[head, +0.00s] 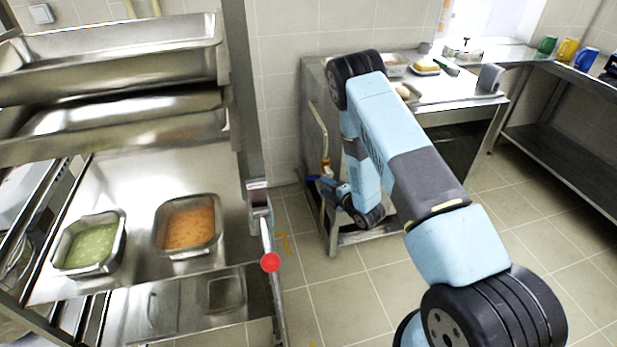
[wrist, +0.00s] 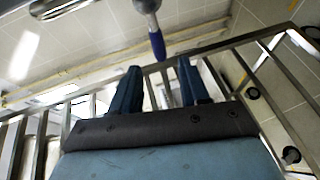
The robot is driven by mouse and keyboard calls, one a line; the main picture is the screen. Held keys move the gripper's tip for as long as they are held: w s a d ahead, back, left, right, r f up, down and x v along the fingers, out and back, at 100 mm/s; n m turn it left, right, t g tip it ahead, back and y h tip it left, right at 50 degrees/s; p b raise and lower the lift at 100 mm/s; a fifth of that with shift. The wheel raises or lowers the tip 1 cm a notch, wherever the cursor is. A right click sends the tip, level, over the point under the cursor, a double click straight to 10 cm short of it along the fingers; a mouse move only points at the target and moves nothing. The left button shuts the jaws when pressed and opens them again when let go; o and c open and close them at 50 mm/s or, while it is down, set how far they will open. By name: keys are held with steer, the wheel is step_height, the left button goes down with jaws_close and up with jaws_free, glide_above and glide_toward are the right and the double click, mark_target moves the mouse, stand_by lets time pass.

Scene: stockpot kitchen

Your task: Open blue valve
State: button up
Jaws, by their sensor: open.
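The blue valve handle (head: 313,178) is on the pipe (head: 323,130) at the left side of the metal counter in the head view. In the wrist view the blue handle (wrist: 157,44) hangs from a grey metal valve body (wrist: 147,5). My gripper (head: 327,184) is close beside the valve in the head view, partly hidden by my own arm. In the wrist view my gripper (wrist: 160,64) is open, with one finger on either side of the handle's line. The handle's end appears near the gap between the fingertips. I cannot tell whether they touch it.
The metal counter (head: 455,95) stands behind my arm with food trays on it. A rack on the left holds a green-filled pan (head: 92,246) and an orange-filled pan (head: 190,228). A red knob (head: 270,262) sits on the rack's side. Tiled floor between is mostly free.

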mark_target(309, 177)
steer(key=x, duration=1.1)
steer(key=shift+d, duration=0.1)
jaws_close()
stand_by(0.3)
